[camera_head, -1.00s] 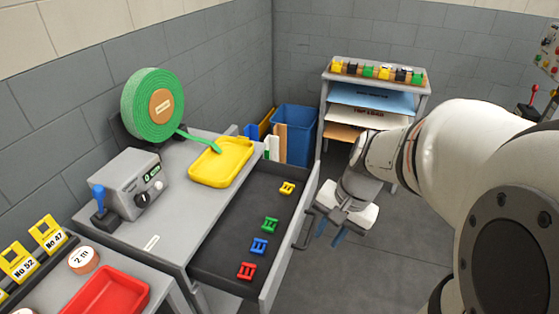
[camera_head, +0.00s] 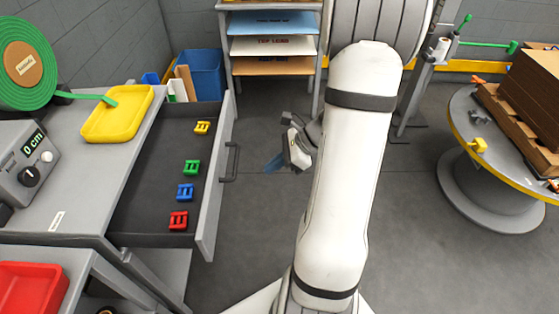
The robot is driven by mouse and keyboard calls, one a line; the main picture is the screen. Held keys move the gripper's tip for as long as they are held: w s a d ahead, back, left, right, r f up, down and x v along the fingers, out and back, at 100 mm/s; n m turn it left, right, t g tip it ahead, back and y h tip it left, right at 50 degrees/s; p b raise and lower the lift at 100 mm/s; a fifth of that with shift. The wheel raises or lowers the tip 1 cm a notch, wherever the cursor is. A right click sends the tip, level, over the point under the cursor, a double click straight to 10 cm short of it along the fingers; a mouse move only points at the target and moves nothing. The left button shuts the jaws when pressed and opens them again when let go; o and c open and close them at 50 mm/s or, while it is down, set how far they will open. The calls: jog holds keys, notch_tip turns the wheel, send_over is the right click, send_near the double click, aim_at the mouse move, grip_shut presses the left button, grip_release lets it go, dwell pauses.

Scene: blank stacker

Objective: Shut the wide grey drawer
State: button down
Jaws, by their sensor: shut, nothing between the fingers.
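The wide grey drawer (camera_head: 212,195) stands pulled out to the right from the grey bench (camera_head: 75,205). Its dark tray holds several small clips: a yellow one (camera_head: 202,128), a green one (camera_head: 192,167), a blue one (camera_head: 185,192) and a red one (camera_head: 178,220). A dark bar handle (camera_head: 231,162) is on its front.
A yellow tray (camera_head: 118,117) and a measuring box (camera_head: 25,160) sit on the bench. A blue bin (camera_head: 202,72) and a shelf rack (camera_head: 272,48) stand behind. A round table (camera_head: 480,130) with a pallet stands at right. Floor between is clear.

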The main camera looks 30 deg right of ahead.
jog(key=w+a+f+b, duration=0.1)
jog(key=w+a+f, duration=0.2)
jog(key=a, duration=0.3)
jog(key=shift+w+a, duration=0.15)
jog(key=shift+a, duration=0.05)
jog(key=shift+w+a, duration=0.1)
